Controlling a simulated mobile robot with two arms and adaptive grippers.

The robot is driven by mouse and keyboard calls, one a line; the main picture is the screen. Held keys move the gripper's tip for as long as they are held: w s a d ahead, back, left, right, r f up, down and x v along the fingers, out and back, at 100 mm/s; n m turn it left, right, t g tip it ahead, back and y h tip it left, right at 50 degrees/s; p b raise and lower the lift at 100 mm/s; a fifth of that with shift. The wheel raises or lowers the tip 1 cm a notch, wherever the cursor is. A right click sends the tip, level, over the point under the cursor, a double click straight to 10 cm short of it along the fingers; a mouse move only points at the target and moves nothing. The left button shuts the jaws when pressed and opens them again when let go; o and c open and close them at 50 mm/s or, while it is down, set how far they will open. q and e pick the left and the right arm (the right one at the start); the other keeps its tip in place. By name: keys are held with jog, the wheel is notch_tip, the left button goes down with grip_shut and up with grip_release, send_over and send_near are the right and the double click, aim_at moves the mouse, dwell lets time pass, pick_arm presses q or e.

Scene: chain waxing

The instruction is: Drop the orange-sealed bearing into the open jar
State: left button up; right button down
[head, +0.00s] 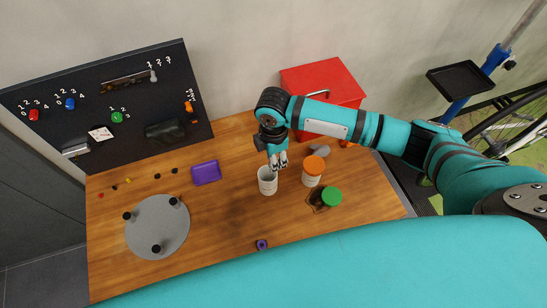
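The open jar (267,187) is white and stands upright on the wooden table, its mouth facing up. My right gripper (278,164) points down just above and behind the jar's rim, slightly to its right. Its fingertips are close together, and I cannot tell whether they hold anything. I cannot make out the orange-sealed bearing for certain. Several tiny coloured pieces (129,180) lie in a row at the table's left, too small to identify. My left gripper is not in view.
An orange-lidded white jar (313,167) and a green-lidded jar (331,196) stand right of the open jar. A purple tray (206,172), a grey disc with black knobs (155,225) and a small purple piece (261,244) lie around. A red box (325,85) stands behind.

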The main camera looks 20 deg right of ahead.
jog(key=c, duration=0.9)
grip_release()
jog(key=shift+r, duration=0.15)
notch_tip(320, 180, up, 12)
jog(key=shift+f, duration=0.2)
jog(key=shift+s+f, duration=0.1)
